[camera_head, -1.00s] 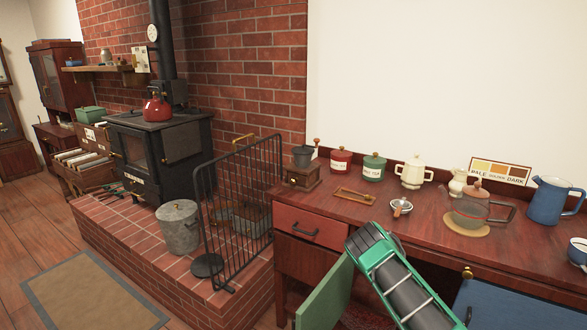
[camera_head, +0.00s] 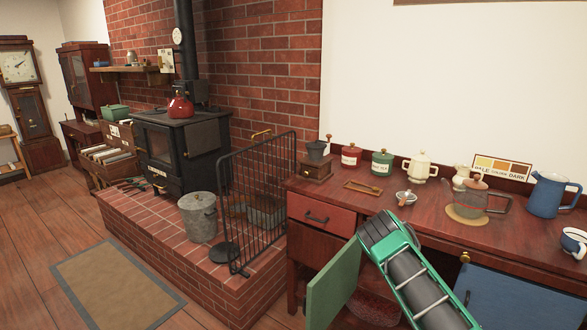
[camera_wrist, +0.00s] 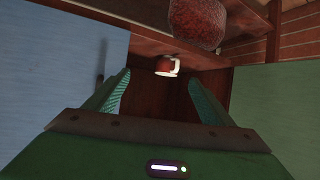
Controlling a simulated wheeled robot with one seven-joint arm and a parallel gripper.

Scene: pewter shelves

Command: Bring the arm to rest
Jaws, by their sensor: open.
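My gripper (camera_wrist: 160,77) shows in the wrist view with its two green ribbed fingers spread apart and nothing between them. Beyond the fingertips, a small red mug (camera_wrist: 164,66) with a pale handle sits against dark wood. In the wrist view a blue door (camera_wrist: 60,75) is at left and a green door (camera_wrist: 275,105) at right. In the head view my green arm (camera_head: 425,285) reaches up from the bottom edge, in front of the wooden counter. My gripper cannot be made out there.
The open green door (camera_head: 333,287) stands left of my arm and the blue door (camera_head: 520,298) right of it. Above, the counter (camera_head: 335,202) holds a teapot (camera_head: 478,200), a blue jug (camera_head: 548,195) and canisters. A black fire guard (camera_head: 258,200) stands left; floor is clear around the rug (camera_head: 115,285).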

